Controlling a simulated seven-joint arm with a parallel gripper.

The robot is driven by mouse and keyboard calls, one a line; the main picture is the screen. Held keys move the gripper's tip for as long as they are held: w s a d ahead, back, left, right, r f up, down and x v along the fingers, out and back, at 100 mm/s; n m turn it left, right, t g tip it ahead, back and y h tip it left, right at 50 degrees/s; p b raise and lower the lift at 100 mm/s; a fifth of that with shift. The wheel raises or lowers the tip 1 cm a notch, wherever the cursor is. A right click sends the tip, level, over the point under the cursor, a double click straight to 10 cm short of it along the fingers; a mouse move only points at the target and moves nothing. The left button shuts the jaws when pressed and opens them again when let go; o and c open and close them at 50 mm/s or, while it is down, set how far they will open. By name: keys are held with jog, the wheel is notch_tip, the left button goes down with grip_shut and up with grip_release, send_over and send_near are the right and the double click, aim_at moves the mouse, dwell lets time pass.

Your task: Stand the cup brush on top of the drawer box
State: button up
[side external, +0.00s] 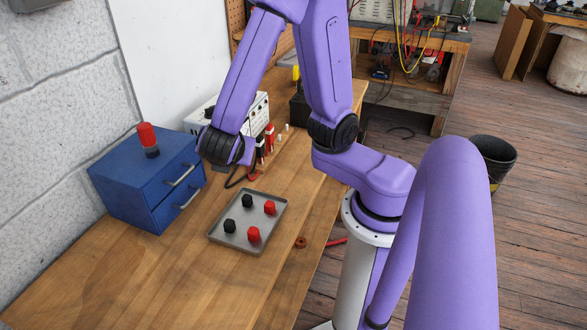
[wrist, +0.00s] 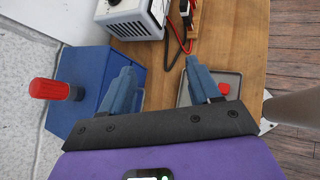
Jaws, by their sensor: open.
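The cup brush (side external: 148,138), with a red upper part and a dark lower part, stands upright on top of the blue drawer box (side external: 125,184), with nothing holding it. It also shows in the wrist view (wrist: 52,89), at the left over the drawer box (wrist: 88,72). My gripper (wrist: 160,66) is open and empty, its two blue-grey fingers apart. It is off to the right of the brush, and does not touch it. In the side external view the fingers are mostly hidden by my arm.
A metal tray (side external: 215,236) with red and black parts lies on the wooden bench (side external: 135,275), right of the drawer box. A white instrument (side external: 197,118) with leads stands behind. A wall borders the left. The bench front is clear.

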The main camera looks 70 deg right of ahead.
jog(key=s+a+m+g+y, duration=0.1)
jog(key=s+m+g+y, duration=0.4)
jog(key=s, duration=1)
jog(key=m+y, duration=0.2)
jog(key=y, duration=0.2)
jog(key=shift+a+f+m+y, duration=0.2)
jog(key=shift+a+m+y, duration=0.1)
jog(key=shift+a, duration=0.05)
